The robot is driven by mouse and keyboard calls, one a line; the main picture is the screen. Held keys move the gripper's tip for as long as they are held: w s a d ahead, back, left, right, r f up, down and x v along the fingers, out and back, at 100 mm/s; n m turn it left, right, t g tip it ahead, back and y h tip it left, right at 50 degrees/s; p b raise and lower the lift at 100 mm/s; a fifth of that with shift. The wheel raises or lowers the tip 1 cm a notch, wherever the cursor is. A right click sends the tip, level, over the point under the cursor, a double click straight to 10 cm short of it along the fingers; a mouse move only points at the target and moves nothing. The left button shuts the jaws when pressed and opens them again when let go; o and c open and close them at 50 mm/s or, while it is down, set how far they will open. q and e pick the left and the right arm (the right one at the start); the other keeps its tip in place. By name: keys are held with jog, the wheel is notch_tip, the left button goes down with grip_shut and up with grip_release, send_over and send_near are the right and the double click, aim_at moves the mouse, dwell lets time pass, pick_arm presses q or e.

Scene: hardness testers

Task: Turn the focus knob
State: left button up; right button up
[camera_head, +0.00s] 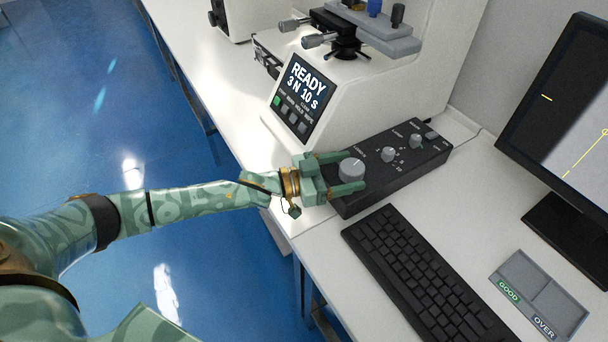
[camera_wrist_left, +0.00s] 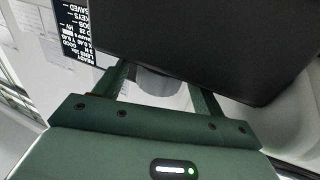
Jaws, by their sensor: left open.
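The focus knob is the large light-grey round knob (camera_head: 352,168) at the near-left end of a black control box (camera_head: 400,166) on the white bench. My left gripper (camera_head: 355,171) reaches in from the left, with its green fingers open on either side of this knob. I cannot tell whether the fingers touch it. In the left wrist view the grey knob (camera_wrist_left: 155,82) shows between the two spread fingers, partly hidden by a large dark shape. My right gripper is out of view.
Two smaller knobs sit further along the box. The white tester (camera_head: 345,95) with its READY screen (camera_head: 298,98) stands behind it. A black keyboard (camera_head: 425,275), a grey GOOD/OVER tray (camera_head: 540,290) and a monitor (camera_head: 570,120) are to the right. Blue floor lies left of the bench.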

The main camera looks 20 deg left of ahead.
pick_arm(q)
jog(key=p+v, duration=0.2)
jog(key=v, duration=1.4)
jog(key=shift+p, duration=0.35)
jog(key=shift+a, duration=0.1)
jog(key=shift+s, duration=0.1)
